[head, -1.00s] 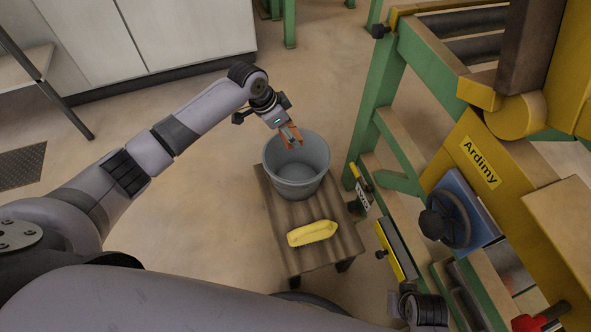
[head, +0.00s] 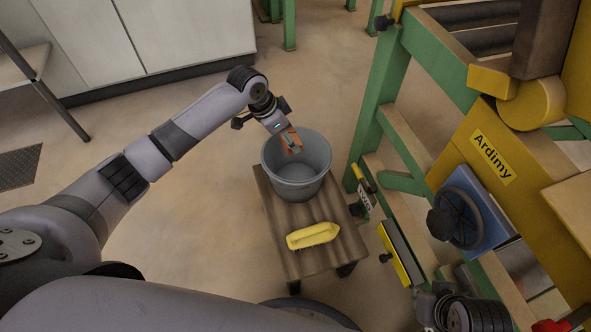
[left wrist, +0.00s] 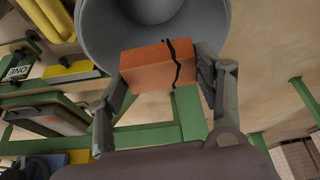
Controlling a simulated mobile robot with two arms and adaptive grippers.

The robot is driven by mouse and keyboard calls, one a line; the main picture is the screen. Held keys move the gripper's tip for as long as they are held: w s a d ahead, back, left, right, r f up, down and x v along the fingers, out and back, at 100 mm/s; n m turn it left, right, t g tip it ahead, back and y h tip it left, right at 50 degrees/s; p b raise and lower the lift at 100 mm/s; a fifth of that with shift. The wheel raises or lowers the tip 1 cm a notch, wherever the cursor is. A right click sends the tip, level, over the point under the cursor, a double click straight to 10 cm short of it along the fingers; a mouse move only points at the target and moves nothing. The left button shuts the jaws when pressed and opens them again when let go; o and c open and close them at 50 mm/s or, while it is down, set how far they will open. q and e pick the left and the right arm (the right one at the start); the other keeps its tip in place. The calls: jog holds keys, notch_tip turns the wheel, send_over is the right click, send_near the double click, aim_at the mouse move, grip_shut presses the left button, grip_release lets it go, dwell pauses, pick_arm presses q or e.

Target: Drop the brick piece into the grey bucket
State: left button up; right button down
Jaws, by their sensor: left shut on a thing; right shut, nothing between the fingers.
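The orange brick piece (head: 292,145), with a jagged dark line across it, is held between the fingers of my left gripper (head: 284,138). It also shows in the left wrist view (left wrist: 150,68), gripped at both ends. The grey bucket (head: 283,178) stands upright on a small wooden table. In the head view, the brick overlaps the bucket's far inner wall; in the left wrist view, the bucket's opening (left wrist: 105,25) lies behind it. The exact height above the rim is unclear. My right gripper (head: 432,303) is low at the lower right, small and dark, its fingers hard to make out.
A yellow brush (head: 312,236) lies on the wooden table (head: 325,262) in front of the bucket. A green and yellow machine frame (head: 375,110) stands close on the right. White cabinets (head: 170,35) are at the back left. Open floor lies left of the table.

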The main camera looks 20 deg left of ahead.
jog(key=shift+s+r, duration=0.15)
jog(key=shift+r, duration=0.15)
pick_arm(q)
jog(key=o, duration=1.3)
jog(key=v, duration=1.2)
